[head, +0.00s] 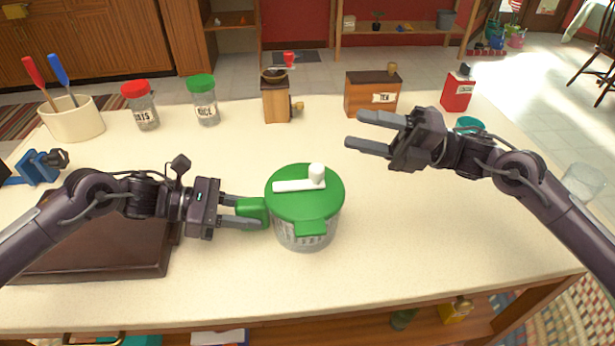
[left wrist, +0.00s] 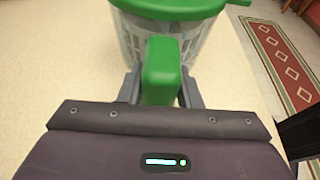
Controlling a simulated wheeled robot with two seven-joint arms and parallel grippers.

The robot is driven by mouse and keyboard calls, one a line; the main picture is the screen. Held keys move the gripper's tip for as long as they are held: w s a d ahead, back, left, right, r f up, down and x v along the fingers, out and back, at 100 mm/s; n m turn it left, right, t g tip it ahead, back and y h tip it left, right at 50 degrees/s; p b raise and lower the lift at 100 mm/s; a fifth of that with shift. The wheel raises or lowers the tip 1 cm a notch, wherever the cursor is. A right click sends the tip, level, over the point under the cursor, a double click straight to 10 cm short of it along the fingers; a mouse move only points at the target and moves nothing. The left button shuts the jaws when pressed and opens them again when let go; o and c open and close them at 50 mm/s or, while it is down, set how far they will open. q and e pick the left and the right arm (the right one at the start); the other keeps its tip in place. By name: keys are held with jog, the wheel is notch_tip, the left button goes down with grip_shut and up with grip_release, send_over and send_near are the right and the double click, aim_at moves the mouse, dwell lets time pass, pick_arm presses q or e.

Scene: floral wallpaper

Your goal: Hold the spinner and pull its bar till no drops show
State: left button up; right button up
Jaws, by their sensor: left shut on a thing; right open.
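The salad spinner (head: 305,208) stands upright on the counter, with a green lid and a clear bowl around a pale slatted basket. Its white bar (head: 293,186) with a round knob (head: 317,172) lies across the lid. My left gripper (head: 256,213) is shut on the green side handle (head: 250,208). The left wrist view also shows the handle (left wrist: 161,72) between the fingers. A second green tab (head: 311,228) faces the front. My right gripper (head: 355,132) is open and empty, above the counter to the right of and behind the spinner. Drops cannot be made out.
A utensil crock (head: 73,120), two jars (head: 142,108) (head: 204,103), a coffee grinder (head: 276,98), a wooden tea box (head: 371,94) and a red tin (head: 457,90) line the back.

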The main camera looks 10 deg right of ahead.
jog(key=s+a+r+n+g+h, duration=0.1)
jog(key=s+a+n+g+h, duration=0.3)
jog(key=a+n, duration=0.5)
jog(key=s+a+r+n+g+h, duration=0.1)
jog(key=s+a+r+n+g, duration=0.1)
jog(key=a+n+g, duration=0.65)
jog(key=n+t+h, duration=0.6)
jog(key=t+h, duration=0.3)
jog(key=h, duration=0.6)
send_near(317, 167)
jog(key=shift+s, duration=0.1)
jog(key=shift+a+f, duration=0.1)
jog(key=shift+f, duration=4.65)
jog(key=shift+c, duration=0.5)
